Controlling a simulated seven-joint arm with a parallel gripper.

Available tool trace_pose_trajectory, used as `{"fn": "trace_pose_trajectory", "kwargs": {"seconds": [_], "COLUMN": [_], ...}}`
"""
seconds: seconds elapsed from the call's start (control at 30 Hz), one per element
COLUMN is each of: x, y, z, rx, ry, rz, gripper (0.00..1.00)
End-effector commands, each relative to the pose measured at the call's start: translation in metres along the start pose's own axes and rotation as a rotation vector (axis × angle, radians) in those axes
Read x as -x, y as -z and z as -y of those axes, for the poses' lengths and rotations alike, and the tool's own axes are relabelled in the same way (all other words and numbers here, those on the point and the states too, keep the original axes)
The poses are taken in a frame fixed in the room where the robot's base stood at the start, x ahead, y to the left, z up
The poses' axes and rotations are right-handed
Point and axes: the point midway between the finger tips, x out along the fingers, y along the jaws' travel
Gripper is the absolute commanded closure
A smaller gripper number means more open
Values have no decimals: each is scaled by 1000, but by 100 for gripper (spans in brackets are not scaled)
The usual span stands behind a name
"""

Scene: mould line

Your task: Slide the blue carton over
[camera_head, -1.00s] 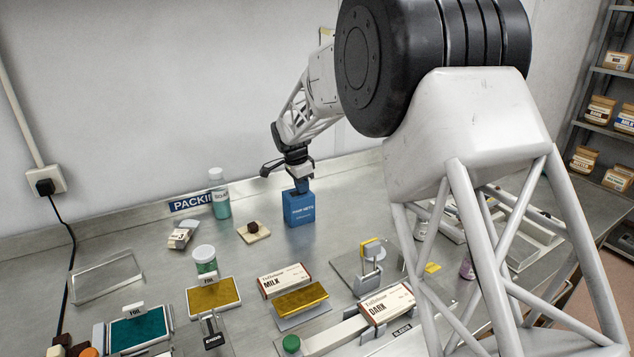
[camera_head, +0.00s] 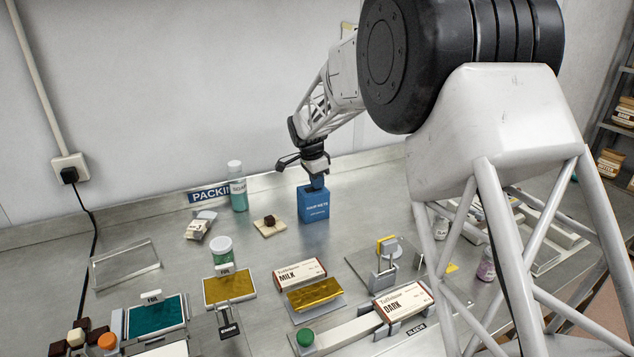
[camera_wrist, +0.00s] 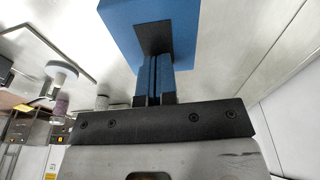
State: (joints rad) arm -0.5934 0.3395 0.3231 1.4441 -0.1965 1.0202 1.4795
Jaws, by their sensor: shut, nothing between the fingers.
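The blue carton (camera_head: 314,205) stands upright on the steel worktop, towards the wall, with white print on its front. In the wrist view its blue top (camera_wrist: 118,30) shows a dark square patch, partly behind the fingers. My gripper (camera_head: 317,185) points down at the carton's top. In the wrist view the blue fingers of my gripper (camera_wrist: 155,62) lie close together, with nothing between them. The fingertips overlap the dark patch; I cannot tell whether they touch the carton or reach inside it.
A teal bottle (camera_head: 238,190) and a small board with a brown piece (camera_head: 269,226) stand left of the carton. A metal stand (camera_head: 385,262) is to the front right. Cartons marked MILK (camera_head: 300,272) and DARK (camera_head: 403,300) lie nearer. Bare worktop surrounds the blue carton.

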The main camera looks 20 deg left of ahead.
Motion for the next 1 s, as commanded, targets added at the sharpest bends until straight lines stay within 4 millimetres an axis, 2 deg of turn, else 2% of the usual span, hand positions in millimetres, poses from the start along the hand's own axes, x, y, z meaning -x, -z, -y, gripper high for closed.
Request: {"fn": "trace_pose_trajectory", "kwargs": {"seconds": [0.23,0.37,0.57,1.0], "x": [6,8,13,25], "y": [0,-10,-34,-100], "z": [-1,0,0,0], "rx": [1,2,2,2], "ry": [-4,-2,-1,0], "rz": [1,1,0,0], "gripper": [100,100,100,100]}}
